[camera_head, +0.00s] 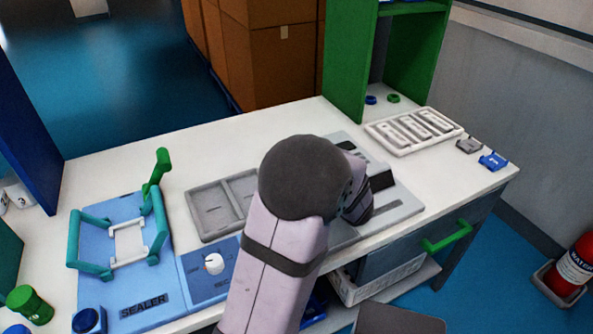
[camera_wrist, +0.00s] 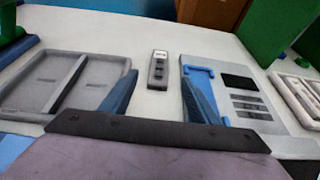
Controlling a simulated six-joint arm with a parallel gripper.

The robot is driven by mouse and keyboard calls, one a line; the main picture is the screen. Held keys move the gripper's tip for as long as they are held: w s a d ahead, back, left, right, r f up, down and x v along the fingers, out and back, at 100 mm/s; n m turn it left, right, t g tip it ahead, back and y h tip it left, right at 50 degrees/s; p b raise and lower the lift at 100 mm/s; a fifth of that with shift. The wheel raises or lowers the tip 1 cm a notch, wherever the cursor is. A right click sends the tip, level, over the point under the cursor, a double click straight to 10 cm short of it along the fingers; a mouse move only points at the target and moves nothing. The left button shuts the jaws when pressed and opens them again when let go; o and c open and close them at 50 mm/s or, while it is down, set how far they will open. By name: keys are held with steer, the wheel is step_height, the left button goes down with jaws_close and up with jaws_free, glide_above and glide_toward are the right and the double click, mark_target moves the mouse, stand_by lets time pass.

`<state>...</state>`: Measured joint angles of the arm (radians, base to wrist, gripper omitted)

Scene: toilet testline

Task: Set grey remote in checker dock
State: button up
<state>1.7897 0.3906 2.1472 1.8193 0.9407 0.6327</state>
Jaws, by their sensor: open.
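The grey remote (camera_wrist: 158,70) lies on the white table in the wrist view, long side pointing away from me, with a pale screen at its far end. My gripper (camera_wrist: 160,78) is open, its two blue fingers apart to the left and right of the remote in the picture; I see no contact. To the right is a grey checker board (camera_wrist: 225,75) with a black panel, several dark bars and a blue bracket, which looks like the dock (camera_wrist: 199,75). The right finger partly covers the bracket. In the head view my arm hides the remote and part of the checker (camera_head: 403,207).
An empty two-compartment grey tray (camera_head: 207,210) stands left of my arm. A blue sealer (camera_head: 125,262) with teal handles is at front left. A white slotted tray (camera_head: 400,133) and small grey and blue brackets (camera_head: 494,161) are at right. A green shelf (camera_head: 350,60) stands at the back.

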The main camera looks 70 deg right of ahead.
stand_by(0.4)
steer(key=x, duration=0.3)
steer(key=p+x, duration=0.1)
steer(key=x, duration=0.2)
steer(key=shift+a+f, duration=0.1)
steer(key=shift+f, duration=0.1)
steer(key=shift+p+x, duration=0.65)
steer(key=shift+x, duration=2.9)
steer(key=shift+s+f, duration=0.1)
steer(key=c, duration=1.3)
